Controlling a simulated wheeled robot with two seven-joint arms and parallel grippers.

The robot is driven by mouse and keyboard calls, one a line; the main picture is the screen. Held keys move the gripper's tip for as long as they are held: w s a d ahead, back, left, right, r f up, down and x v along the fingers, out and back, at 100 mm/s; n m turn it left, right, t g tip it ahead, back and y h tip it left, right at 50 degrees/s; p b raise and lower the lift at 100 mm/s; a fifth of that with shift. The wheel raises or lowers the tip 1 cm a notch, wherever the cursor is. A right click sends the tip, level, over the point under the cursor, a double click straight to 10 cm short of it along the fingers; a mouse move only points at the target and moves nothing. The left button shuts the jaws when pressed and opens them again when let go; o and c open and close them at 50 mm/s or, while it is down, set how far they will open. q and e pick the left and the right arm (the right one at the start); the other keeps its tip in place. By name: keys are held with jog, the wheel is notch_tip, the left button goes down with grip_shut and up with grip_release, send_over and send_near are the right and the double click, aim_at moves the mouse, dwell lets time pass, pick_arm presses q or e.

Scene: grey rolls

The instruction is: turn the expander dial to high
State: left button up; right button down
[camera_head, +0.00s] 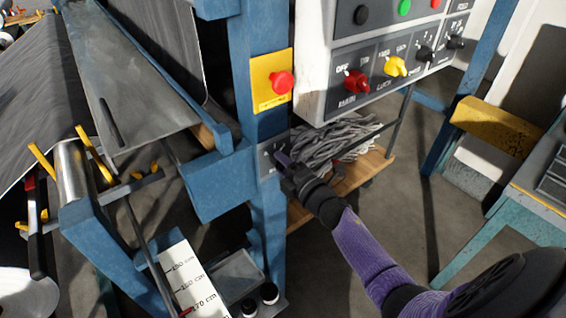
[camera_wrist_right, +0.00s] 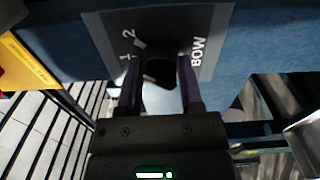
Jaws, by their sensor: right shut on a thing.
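My right gripper (camera_head: 284,160) reaches a small grey plate (camera_head: 265,160) on the blue machine post, low beside the yellow emergency-stop box. In the right wrist view the plate (camera_wrist_right: 218,25) carries the marks "1" and "2" and the word "BOW". A black dial (camera_wrist_right: 160,72) on it sits between the two purple fingers of my right gripper (camera_wrist_right: 160,80), which is shut on it. The dial's pointer is not clear to see. No label reading "expander" or "high" is legible. My left gripper is not in view.
A yellow box with a red button (camera_head: 282,82) is just above the plate. A control panel (camera_head: 385,55) with red, yellow and black knobs hangs at upper right. Grey rags (camera_head: 335,140) lie on a wooden shelf behind my arm. A metal roll (camera_head: 72,172) is at left.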

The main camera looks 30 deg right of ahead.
jog(key=shift+m, duration=0.5)
jog(key=shift+c, duration=1.2)
grip_release()
jog(key=s+p, duration=0.1)
jog(key=s, duration=0.9)
jog(key=shift+d+p, duration=0.4)
